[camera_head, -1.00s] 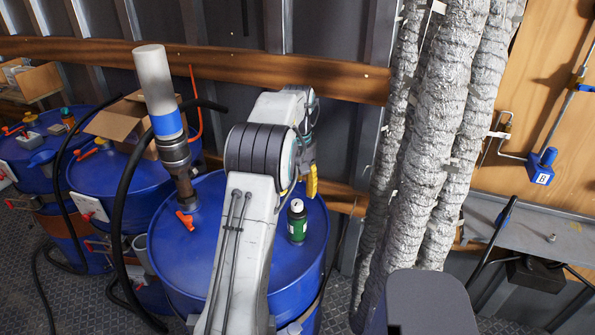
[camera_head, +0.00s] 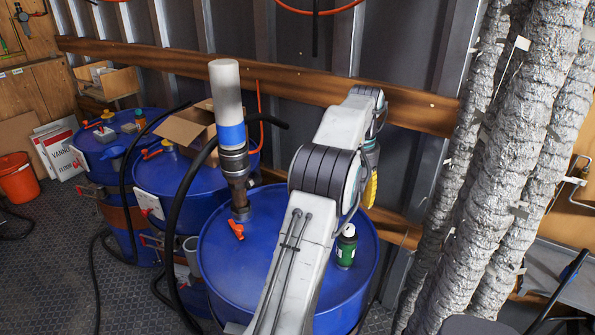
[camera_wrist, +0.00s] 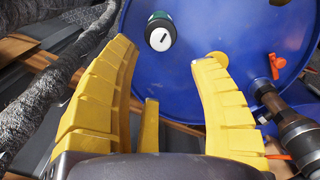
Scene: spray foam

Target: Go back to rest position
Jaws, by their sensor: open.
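My gripper (camera_wrist: 168,55) shows in the wrist view with its yellow fingers spread apart and nothing between them. In the head view my gripper (camera_head: 371,188) hangs at the end of my raised arm, above the right side of a blue drum; its tips are partly hidden by the arm.
The blue drum (camera_head: 225,265) carries a pump with a grey and blue tube (camera_head: 230,130) and an orange valve handle (camera_head: 235,229). Foil-wrapped pipes (camera_head: 495,170) stand to the right. More drums (camera_head: 180,180) and a cardboard box (camera_head: 185,125) are at the left. Open floor (camera_head: 60,225) lies further left.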

